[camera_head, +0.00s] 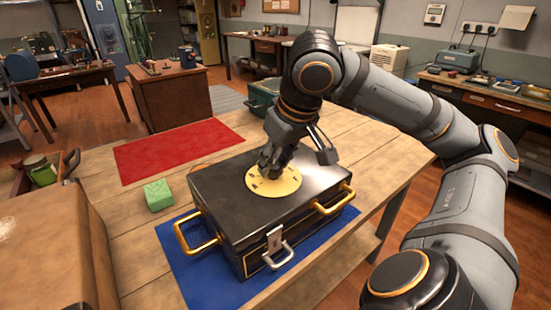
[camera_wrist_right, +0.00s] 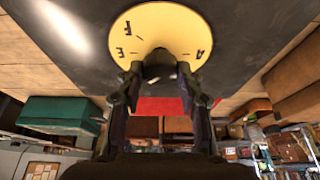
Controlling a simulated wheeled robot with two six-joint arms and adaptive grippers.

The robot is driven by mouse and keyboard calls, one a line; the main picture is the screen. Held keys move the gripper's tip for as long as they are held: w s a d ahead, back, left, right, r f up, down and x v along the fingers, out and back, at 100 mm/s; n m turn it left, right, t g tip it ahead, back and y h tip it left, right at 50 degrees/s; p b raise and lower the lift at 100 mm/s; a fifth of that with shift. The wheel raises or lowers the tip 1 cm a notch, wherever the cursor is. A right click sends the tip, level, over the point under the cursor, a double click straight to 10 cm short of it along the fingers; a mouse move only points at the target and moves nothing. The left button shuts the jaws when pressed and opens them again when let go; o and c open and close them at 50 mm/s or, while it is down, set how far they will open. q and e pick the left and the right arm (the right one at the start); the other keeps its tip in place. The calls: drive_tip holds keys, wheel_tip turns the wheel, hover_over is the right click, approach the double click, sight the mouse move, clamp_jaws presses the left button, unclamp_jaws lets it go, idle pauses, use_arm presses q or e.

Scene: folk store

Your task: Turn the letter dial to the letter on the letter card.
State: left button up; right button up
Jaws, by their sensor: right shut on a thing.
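The letter dial is a round yellow disc (camera_head: 262,186) with dark letters on top of a black case (camera_head: 225,205) with brass handles and a front latch. My right gripper (camera_head: 273,168) comes down over the dial's middle. In the right wrist view its fingers (camera_wrist_right: 159,72) are closed around the dark central knob (camera_wrist_right: 160,57). The yellow disc (camera_wrist_right: 160,22) shows letters that look like F, E and A, upside down or tilted. I cannot make out a pointer position. I cannot identify a letter card in either view. My left gripper is not in view.
The case stands on a blue mat (camera_head: 183,263) on a wooden table. A green block (camera_head: 158,195) lies left of it, a red mat (camera_head: 180,150) behind. A green bin (camera_head: 262,92) stands at the far edge. A brown box (camera_head: 45,255) fills the near left.

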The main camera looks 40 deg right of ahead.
drive_tip(key=o, duration=1.2)
drive_tip(key=shift+s+d+r, duration=0.2)
drive_tip(key=shift+s+r, duration=0.05)
drive_tip(key=shift+r, duration=0.15)
drive_tip(key=v, duration=1.1)
drive_tip(key=shift+w+a+r, duration=0.1)
drive_tip(key=shift+a, duration=0.05)
